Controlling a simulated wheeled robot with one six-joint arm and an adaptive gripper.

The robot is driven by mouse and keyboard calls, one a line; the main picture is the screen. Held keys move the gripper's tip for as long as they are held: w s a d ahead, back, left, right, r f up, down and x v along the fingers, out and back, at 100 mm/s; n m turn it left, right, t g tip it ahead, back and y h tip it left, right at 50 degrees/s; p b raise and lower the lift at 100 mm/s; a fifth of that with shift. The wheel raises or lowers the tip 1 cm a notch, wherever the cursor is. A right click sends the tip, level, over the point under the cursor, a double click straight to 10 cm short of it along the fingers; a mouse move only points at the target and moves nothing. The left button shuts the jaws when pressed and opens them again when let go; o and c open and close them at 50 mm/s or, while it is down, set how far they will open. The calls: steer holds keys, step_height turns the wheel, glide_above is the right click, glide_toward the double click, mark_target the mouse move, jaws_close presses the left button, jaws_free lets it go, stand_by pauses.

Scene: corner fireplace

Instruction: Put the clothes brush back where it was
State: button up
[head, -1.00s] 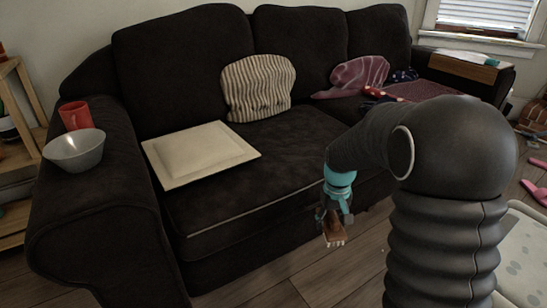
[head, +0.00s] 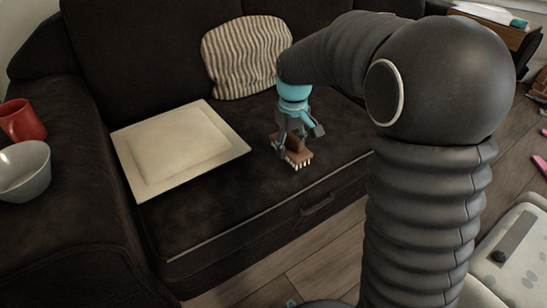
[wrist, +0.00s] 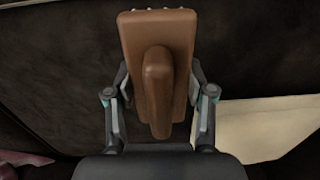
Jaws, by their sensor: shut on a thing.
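The clothes brush (head: 297,154) has a brown wooden body and pale bristles. My gripper (head: 290,138) is shut on it, over the dark sofa seat (head: 240,185), to the right of the cream square tray (head: 180,147). The bristles point downward; I cannot tell whether they touch the seat. In the wrist view, the brush (wrist: 158,75) fills the space between the two fingers of my gripper (wrist: 158,105), its raised handle toward the camera. Part of the cream tray (wrist: 260,125) shows at the lower right there.
A striped cushion (head: 245,58) leans on the sofa back behind the tray. A red mug (head: 22,121) and a grey bowl (head: 25,172) stand on the left armrest. The seat in front of the tray is clear. A wooden tray (head: 497,28) lies on the far armrest.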

mark_target(274, 138)
steer(key=w+a+f, duration=0.1)
steer(key=a+f, duration=0.1)
steer(key=a, duration=0.1)
steer(key=w+a+f, duration=0.1)
steer(key=shift+w+a+f, duration=0.15)
steer(key=shift+w+a, duration=0.15)
steer(key=shift+f+b, duration=0.5)
steer(key=shift+f, duration=1.45)
steer(key=shift+f, duration=0.2)
steer(key=o, duration=1.1)
steer(key=shift+r, duration=0.1)
step_height(274, 138, up, 12)
steer(key=shift+r+p, duration=0.15)
steer(key=shift+p, duration=0.8)
